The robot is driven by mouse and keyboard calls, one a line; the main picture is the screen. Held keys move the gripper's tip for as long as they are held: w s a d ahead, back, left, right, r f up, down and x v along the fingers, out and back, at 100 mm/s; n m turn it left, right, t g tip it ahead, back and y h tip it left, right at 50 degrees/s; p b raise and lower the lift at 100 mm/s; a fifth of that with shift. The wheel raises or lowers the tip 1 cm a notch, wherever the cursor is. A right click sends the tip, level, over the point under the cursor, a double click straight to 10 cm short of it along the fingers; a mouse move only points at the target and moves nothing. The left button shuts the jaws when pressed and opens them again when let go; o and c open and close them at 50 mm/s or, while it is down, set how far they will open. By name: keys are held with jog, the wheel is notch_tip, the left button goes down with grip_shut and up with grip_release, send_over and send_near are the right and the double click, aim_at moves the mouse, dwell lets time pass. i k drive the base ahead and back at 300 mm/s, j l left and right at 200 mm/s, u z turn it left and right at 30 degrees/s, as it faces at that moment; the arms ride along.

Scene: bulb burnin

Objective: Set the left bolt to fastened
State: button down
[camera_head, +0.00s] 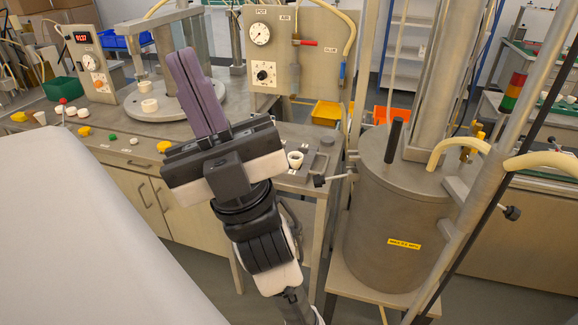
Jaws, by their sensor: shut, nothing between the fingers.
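A grey metal vessel (385,235) with a flat lid (375,150) stands at the right of centre. The left bolt (337,179) appears to be the thin rod with a black knob at the vessel's upper left, sticking out sideways to the left. A similar right bolt (497,207) with a black knob sticks out at the right side. My gripper (183,58) is at left of centre, its purple fingers shut with nothing between them. It points up and away, over the bench, apart from the left bolt and left of it. The fingers hide part of the bench.
A metal bench (160,128) holds white cups, yellow pieces and a round plate (175,102). A panel with gauges (278,50) stands behind. A black upright handle (393,141) rises from the lid. A slanted pole (490,190) and hoses crowd the vessel's right.

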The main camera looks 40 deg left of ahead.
aim_at(319, 182)
jog(key=j+u, duration=0.4)
jog(key=j, duration=1.1)
jog(key=i+z, duration=0.1)
jog(key=i, duration=0.15)
